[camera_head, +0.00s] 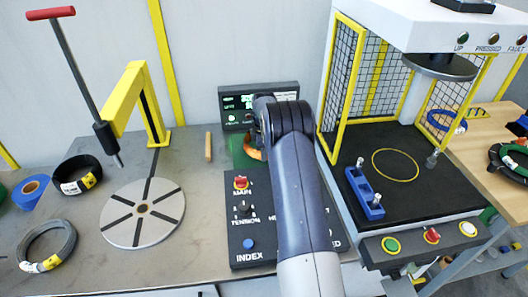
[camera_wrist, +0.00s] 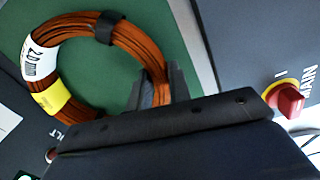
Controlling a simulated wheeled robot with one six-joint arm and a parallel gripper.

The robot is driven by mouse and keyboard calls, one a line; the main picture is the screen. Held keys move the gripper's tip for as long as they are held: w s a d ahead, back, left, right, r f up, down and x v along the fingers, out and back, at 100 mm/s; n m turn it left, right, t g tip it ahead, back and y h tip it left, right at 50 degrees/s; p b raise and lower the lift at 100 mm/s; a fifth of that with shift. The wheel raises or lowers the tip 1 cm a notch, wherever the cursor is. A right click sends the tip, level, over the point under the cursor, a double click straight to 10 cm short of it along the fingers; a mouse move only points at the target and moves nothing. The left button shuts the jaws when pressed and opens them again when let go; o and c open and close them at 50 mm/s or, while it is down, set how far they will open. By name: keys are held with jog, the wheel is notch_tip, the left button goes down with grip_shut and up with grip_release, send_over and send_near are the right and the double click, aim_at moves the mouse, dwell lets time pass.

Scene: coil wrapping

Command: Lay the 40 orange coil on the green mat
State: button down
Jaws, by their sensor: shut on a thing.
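The orange coil (camera_wrist: 140,46) shows large in the wrist view, with a black tie, a white tag and a yellow label. The tag's print is only partly readable. My gripper (camera_wrist: 160,88) is shut on the coil's right side, one finger inside the ring and one outside. The green mat (camera_wrist: 178,42) lies under the coil; I cannot tell whether they touch. In the head view, a sliver of the orange coil (camera_head: 254,153) and part of the green mat (camera_head: 237,150) show left of my arm, which hides the gripper and the rest.
A control panel (camera_head: 238,218) with knobs stands in front of the mat, a display box (camera_head: 232,104) behind it. A slotted turntable (camera_head: 143,212), a yellow post (camera_head: 130,95), black coil (camera_head: 77,176) and grey coil (camera_head: 48,246) are at left. A caged press (camera_head: 345,90) is at right.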

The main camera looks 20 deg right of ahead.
jog(key=shift+f, duration=0.1)
jog(key=c, duration=1.8)
grip_release()
jog(key=shift+f, duration=0.2)
jog(key=o, duration=0.5)
jog(key=shift+r, duration=0.15)
notch_tip(320, 180, up, 12)
jog(key=b, duration=0.2)
jog(key=shift+s, duration=0.1)
